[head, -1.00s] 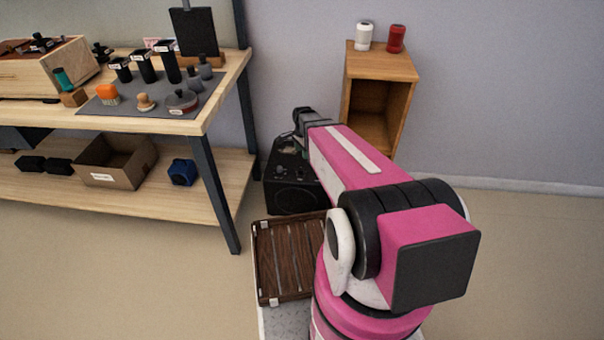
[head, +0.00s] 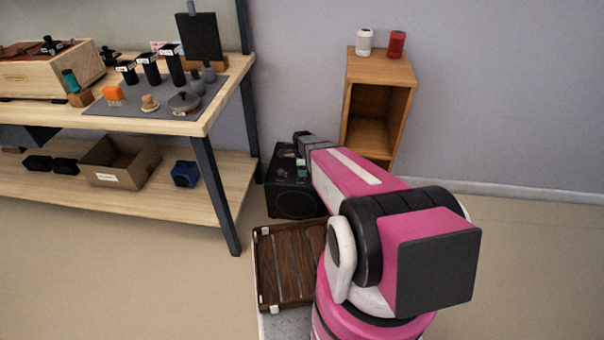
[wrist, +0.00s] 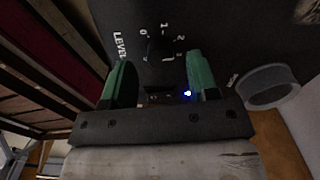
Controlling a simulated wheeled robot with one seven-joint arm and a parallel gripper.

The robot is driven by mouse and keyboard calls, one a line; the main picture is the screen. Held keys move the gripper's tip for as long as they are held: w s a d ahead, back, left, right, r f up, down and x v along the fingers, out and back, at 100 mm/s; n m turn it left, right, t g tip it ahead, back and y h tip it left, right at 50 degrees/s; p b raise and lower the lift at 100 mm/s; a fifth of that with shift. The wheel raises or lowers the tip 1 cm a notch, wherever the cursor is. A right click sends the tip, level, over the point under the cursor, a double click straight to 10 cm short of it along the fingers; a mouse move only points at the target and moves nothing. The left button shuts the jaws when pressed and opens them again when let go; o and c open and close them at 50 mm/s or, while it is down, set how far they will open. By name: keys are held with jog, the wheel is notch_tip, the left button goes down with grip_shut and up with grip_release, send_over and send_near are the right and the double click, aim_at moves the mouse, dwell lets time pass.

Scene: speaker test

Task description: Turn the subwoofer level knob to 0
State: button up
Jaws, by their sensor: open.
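The black subwoofer (head: 292,203) stands on the floor between the workbench and the wooden cabinet. In the wrist view its dark panel (wrist: 215,25) carries the word LEVEL and a scale with 0, 1, 2 and 3 around a dark knob (wrist: 156,48). A small white mark shows at the knob's lower right; I cannot tell for sure that it is the pointer. My gripper (wrist: 160,72) is open, with one green finger on each side just below the knob in the picture. Contact with the knob cannot be made out. In the head view my arm partly hides the subwoofer's top.
A slatted brown tray (head: 262,285) lies close in front of the subwoofer. The workbench (head: 190,127) is left, the cabinet (head: 396,75) behind.

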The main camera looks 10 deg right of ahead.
jog(key=shift+f, duration=1.2)
jog(key=c, duration=0.9)
